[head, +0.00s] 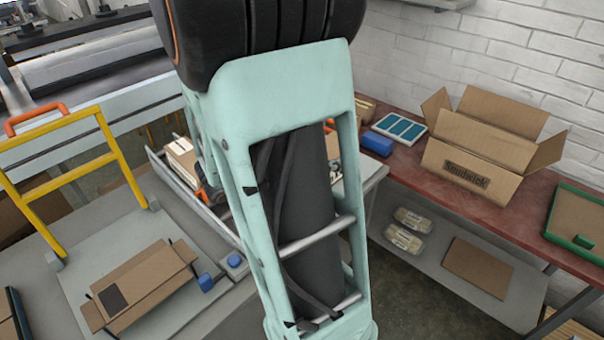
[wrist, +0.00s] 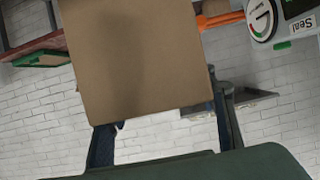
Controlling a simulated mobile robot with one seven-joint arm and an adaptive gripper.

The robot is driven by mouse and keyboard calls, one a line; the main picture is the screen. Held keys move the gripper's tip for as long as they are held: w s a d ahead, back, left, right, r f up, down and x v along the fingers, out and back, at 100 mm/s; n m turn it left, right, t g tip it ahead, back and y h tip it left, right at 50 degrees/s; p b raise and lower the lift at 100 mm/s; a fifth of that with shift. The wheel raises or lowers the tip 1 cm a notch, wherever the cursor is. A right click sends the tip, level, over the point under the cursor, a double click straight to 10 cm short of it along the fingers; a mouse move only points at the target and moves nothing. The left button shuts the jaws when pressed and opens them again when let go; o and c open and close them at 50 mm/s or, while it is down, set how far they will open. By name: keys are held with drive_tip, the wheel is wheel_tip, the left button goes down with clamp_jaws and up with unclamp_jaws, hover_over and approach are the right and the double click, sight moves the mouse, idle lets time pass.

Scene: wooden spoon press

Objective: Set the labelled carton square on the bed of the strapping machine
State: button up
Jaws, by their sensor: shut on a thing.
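My gripper (wrist: 165,112) is shut on a plain brown carton (wrist: 140,60), with one finger at each side of it. The carton's near face fills the upper middle of the wrist view; no label shows on this face. In the head view my arm crosses the middle and hides the gripper. A yellow arched frame (head: 108,145) stands over a grey bed (head: 85,238) at the left; I cannot tell for sure that this is the strapping machine.
An open carton (head: 475,165) stands on the red bench (head: 420,183) at the right, with a green tray (head: 575,222) beside it. A blue box (head: 377,144) is near its left. A round dial marked "Seal" (wrist: 262,18) shows in the wrist view.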

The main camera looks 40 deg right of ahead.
drive_tip(key=w+d+f+b, duration=0.1)
drive_tip(key=w+d+f, duration=0.1)
drive_tip(key=w+f, duration=0.1)
drive_tip(key=w+d+f+b, duration=0.1)
drive_tip(key=w+d+f, duration=0.1)
drive_tip(key=w+f, duration=0.2)
drive_tip(key=w+d+f+b, duration=0.1)
drive_tip(key=w+d+f, duration=0.1)
drive_tip(key=f, duration=0.3)
drive_tip(key=shift+w+d+f, duration=0.1)
drive_tip(key=shift+w+d, duration=0.05)
drive_tip(key=shift+w, duration=0.55)
